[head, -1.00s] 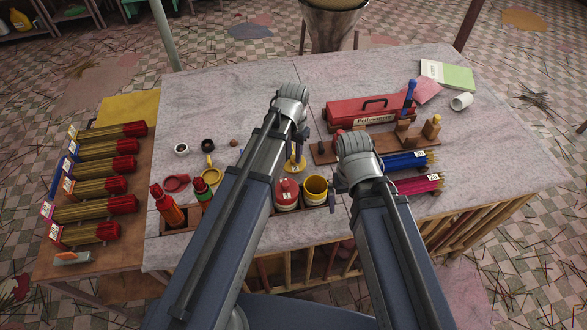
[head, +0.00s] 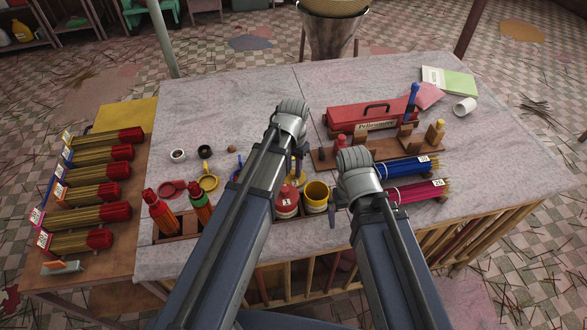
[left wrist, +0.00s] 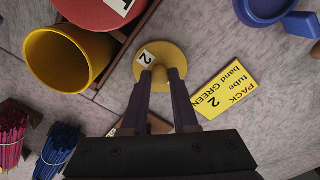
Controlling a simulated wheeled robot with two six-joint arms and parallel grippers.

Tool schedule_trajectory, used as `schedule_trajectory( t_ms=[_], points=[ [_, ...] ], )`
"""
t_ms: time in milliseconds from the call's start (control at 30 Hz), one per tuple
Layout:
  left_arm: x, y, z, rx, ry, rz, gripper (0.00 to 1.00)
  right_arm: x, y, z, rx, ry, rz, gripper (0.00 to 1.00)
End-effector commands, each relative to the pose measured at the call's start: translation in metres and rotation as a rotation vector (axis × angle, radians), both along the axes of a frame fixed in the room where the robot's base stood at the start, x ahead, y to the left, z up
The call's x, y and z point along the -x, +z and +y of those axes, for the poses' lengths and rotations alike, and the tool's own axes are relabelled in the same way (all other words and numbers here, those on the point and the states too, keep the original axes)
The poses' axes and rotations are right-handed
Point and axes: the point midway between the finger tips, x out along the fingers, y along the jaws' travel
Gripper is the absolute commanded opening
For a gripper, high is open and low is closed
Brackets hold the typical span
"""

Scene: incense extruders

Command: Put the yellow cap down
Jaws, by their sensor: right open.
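The yellow cap (left wrist: 150,78) is a flat disc with a small knob and a white label reading 2, seen below my left fingers in the left wrist view. My left gripper (left wrist: 165,76) has its two fingertips at the knob and appears closed on it. In the head view the cap (head: 299,171) is low over the tabletop (head: 230,100), partly hidden by my left arm; whether it touches the table I cannot tell. My right gripper (head: 338,196) is open, right of the yellow cup (head: 317,192).
The yellow cup and a red lidded pot (head: 287,203) stand near the front edge. A yellow card (left wrist: 223,90) lies beside the cap. A red toolbox (head: 358,117) and wooden stand (head: 385,150) are behind. Blue (head: 405,167) and pink (head: 415,192) incense bundles lie right. The back left tabletop is clear.

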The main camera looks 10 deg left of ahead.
Motion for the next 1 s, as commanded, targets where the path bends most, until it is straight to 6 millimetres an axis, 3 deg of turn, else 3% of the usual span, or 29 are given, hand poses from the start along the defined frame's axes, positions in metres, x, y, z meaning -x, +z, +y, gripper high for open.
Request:
schedule_trajectory(
  t_ms=[33, 267, 667, 1000],
  points=[
    [0.000, 0.000, 0.000, 0.000, 0.000, 0.000, 0.32, 0.000, 0.000, 0.000, 0.000, 0.000, 0.000, 1.00],
    [0.000, 0.000, 0.000, 0.000, 0.000, 0.000, 0.57, 0.000, 0.000, 0.000, 0.000, 0.000, 0.000, 1.00],
    [0.000, 0.004, 0.000, 0.000, 0.000, 0.000, 0.57, 0.000, 0.005, 0.000, 0.000, 0.000, 0.000, 1.00],
    [0.000, 0.040, 0.000, 0.000, 0.000, 0.000, 0.57, 0.000, 0.040, 0.000, 0.000, 0.000, 0.000, 1.00]
  ],
)
